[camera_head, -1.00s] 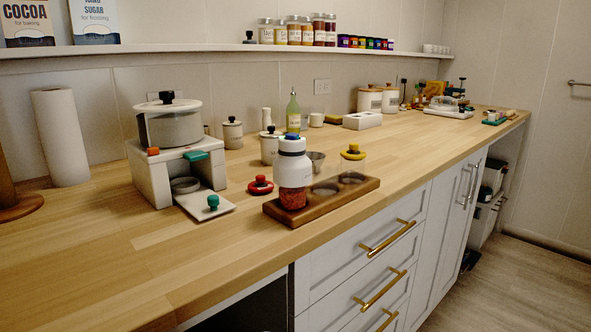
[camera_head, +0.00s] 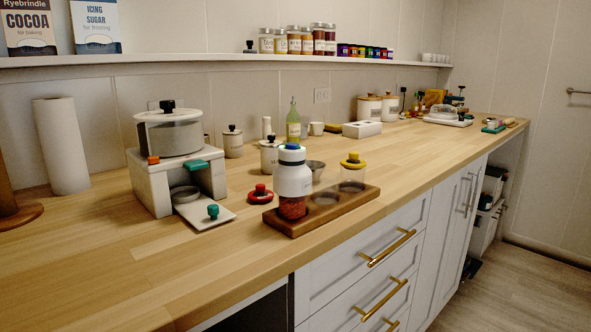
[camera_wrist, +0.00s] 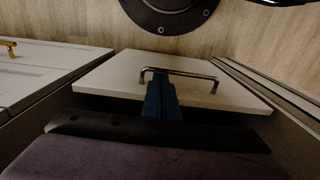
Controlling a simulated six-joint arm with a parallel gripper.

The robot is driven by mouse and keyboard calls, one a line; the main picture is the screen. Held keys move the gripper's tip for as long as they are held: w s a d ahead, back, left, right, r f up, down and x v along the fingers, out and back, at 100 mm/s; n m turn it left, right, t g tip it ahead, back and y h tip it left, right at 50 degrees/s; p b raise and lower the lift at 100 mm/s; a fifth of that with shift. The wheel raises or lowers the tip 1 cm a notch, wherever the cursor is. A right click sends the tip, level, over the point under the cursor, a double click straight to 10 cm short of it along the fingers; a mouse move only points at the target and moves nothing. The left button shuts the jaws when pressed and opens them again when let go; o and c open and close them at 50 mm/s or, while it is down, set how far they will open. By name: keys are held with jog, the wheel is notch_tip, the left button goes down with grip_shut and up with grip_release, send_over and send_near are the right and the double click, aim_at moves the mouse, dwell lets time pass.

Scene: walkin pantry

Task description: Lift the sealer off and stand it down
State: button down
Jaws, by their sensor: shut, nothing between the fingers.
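The sealer (camera_head: 293,180), a white bottle-shaped cap with a dark band and blue knob, sits upright over a jar with red contents (camera_head: 292,207). The jar stands at the left end of a wooden tray (camera_head: 283,222) near the counter's front edge. A clear jar with a yellow lid (camera_head: 353,161) stands at the tray's right end. My gripper (camera_wrist: 162,98) shows in the wrist view as dark blue fingers, shut and empty, in front of a pale cabinet panel with a metal handle (camera_wrist: 184,72). It is apart from the sealer and not visible in the head view.
A red-knobbed lid (camera_head: 260,195) lies left of the tray; a small grey bowl (camera_head: 316,168) sits behind it. A white stand (camera_head: 160,188) holding a lidded pot is further left. Canisters and a green bottle (camera_head: 293,122) stand behind. The front left counter is clear.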

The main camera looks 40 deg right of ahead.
jog(key=c, duration=2.4)
grip_release()
jog(key=shift+c, duration=0.2)
jog(key=o, duration=1.8)
